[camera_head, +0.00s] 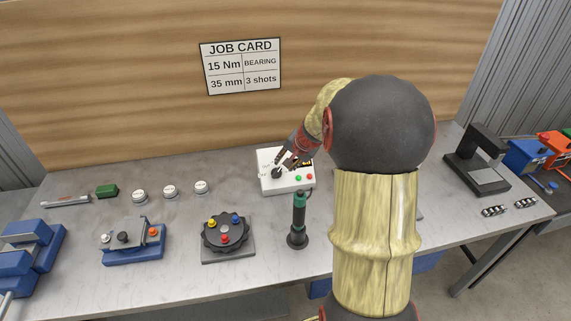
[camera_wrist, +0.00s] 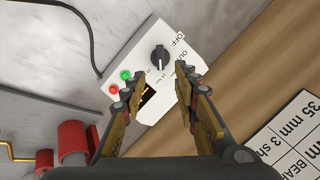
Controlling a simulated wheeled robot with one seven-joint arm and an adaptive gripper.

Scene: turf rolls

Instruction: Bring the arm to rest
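My gripper (camera_head: 285,163) is over the white control box (camera_head: 267,185) at the back middle of the bench, close to its black knob (camera_head: 277,172). In the wrist view the two fingers of my gripper (camera_wrist: 157,80) stand apart with nothing between them. The box's black knob (camera_wrist: 160,58) shows just beyond the fingertips, apart from them as far as I can tell. A green button (camera_wrist: 126,75) and a red button (camera_wrist: 113,88) are beside the left finger. A small dark display on the box is partly hidden by that finger. My arm hides part of the bench.
A black and green upright tool (camera_head: 298,222) stands in front of the box. A round fixture with coloured knobs (camera_head: 225,232) and a blue-based fixture (camera_head: 133,242) are to the left. A black press-like stand (camera_head: 477,165) is at right. The job card (camera_head: 240,66) hangs behind.

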